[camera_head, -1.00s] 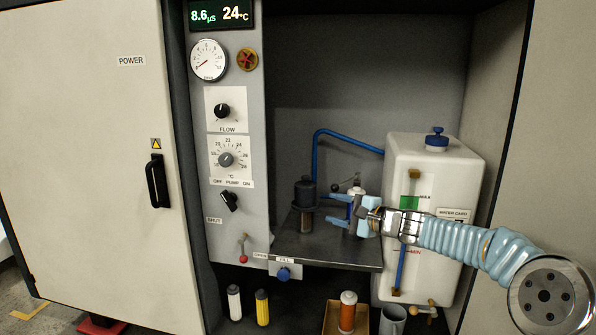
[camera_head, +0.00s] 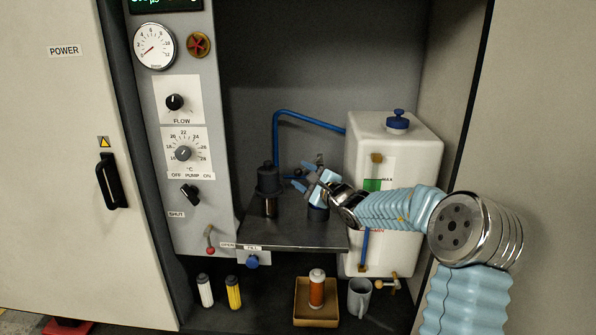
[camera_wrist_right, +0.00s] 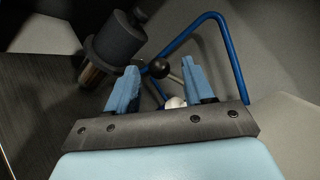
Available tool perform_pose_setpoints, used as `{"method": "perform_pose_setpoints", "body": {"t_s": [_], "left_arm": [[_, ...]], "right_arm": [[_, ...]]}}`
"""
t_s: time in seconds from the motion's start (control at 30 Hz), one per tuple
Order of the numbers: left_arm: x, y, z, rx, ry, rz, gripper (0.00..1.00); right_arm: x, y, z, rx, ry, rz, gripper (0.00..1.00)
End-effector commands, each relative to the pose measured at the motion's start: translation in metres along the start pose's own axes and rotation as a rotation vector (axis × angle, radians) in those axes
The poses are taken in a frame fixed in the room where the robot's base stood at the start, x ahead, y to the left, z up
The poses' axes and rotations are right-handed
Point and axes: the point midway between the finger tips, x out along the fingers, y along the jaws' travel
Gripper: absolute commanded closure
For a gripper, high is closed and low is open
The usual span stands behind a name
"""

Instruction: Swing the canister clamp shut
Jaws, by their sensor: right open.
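The dark canister (camera_head: 268,183) with a brownish clear lower part stands upright on the grey shelf. It also shows at upper left in the right wrist view (camera_wrist_right: 117,38). What seems to be the clamp's lever ends in a black ball (camera_wrist_right: 159,68); in the wrist view this ball appears between my fingertips. I cannot tell whether they touch it. My right gripper (camera_head: 304,178) is open, its light-blue fingers pointing left toward the canister, just right of it. A white rounded part (camera_wrist_right: 175,102) lies between the finger bases. My left gripper is not in view.
A blue hose (camera_head: 300,115) arches behind the shelf (camera_head: 290,236) to the white water tank (camera_head: 400,150) at right. The control panel (camera_head: 185,100) stands at left. Below are two small bottles, a tray (camera_head: 315,315) with a filter, and a grey mug (camera_head: 360,297).

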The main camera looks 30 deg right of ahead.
Motion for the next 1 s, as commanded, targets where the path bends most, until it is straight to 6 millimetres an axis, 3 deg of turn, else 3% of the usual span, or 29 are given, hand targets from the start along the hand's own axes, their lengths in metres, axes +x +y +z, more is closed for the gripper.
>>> {"method": "perform_pose_setpoints", "body": {"t_s": [0.2, 0.53, 0.87, 1.0], "left_arm": [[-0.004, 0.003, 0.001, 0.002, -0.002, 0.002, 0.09], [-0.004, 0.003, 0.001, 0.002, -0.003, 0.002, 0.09], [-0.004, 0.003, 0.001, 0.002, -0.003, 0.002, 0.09], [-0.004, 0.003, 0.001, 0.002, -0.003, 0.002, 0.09]], "right_arm": [[0.025, 0.0, 0.0, 0.0, -0.001, 0.0, 0.48], [0.029, 0.0, 0.0, -0.001, 0.0, 0.001, 0.48], [0.028, 0.0, 0.0, -0.001, 0.0, 0.001, 0.99], [0.028, 0.0, 0.0, 0.0, 0.0, 0.001, 1.0]]}}
